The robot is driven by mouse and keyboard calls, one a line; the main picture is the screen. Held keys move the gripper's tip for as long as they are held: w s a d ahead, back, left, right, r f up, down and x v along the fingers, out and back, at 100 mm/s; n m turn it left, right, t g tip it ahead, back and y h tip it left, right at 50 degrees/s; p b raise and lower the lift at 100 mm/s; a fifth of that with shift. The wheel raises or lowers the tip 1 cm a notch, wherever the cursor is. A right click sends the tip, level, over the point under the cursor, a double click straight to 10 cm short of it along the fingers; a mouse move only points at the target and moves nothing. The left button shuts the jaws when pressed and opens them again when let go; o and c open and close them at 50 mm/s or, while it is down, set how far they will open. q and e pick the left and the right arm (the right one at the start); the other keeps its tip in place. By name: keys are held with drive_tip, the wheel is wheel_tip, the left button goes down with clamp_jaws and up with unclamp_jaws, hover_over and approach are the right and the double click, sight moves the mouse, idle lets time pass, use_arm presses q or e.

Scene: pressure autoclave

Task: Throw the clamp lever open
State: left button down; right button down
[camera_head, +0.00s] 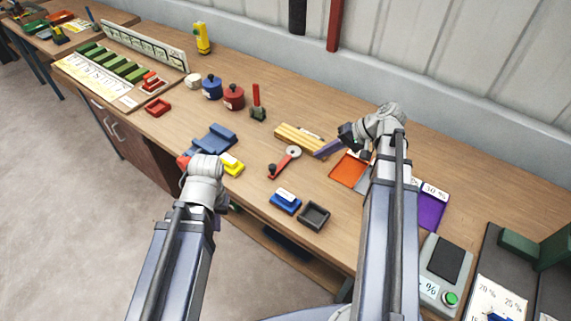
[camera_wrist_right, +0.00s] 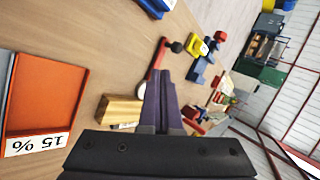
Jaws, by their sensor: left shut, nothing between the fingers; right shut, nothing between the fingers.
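The clamp lever (camera_head: 281,165) is a red bar lying on the bench, with a pale round hub at its far right end and a dark knob at its near left end. In the right wrist view the red lever (camera_wrist_right: 157,58) lies beyond the fingertips, its hub end partly hidden by them. My right gripper (camera_head: 322,152) is shut and empty, to the right of the hub; its purple fingers (camera_wrist_right: 161,92) are together, apparently above the bench. My left gripper (camera_head: 222,208) is shut and empty, left of the lever near the front edge, mostly hidden by my wrist.
A wooden block (camera_head: 298,137) lies behind the lever. A blue block (camera_head: 284,203) and a dark square tray (camera_head: 313,216) are in front. An orange tray (camera_head: 347,171) is at right, a yellow block (camera_head: 232,164) at left. A red upright handle (camera_head: 257,96) stands farther back.

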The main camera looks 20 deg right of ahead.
drive_tip(key=b+x, duration=0.7)
drive_tip(key=x, duration=0.3)
drive_tip(key=shift+a+f+b, duration=0.1)
drive_tip(key=shift+f+b, duration=0.3)
drive_tip(key=shift+w+a+r+p, duration=0.15)
drive_tip(key=shift+w+a, duration=0.1)
drive_tip(key=shift+a, duration=0.3)
drive_tip(key=shift+w+a+r+p, duration=0.15)
drive_tip(key=shift+w+a, duration=0.1)
drive_tip(key=shift+a, duration=0.25)
drive_tip(key=shift+w+a, duration=0.3)
drive_tip(key=shift+a, duration=0.4)
drive_tip(key=shift+a, duration=0.15)
drive_tip(key=shift+w+a+m+t, duration=0.1)
drive_tip(key=shift+a+m+t, duration=0.05)
drive_tip(key=shift+m+t, duration=0.2)
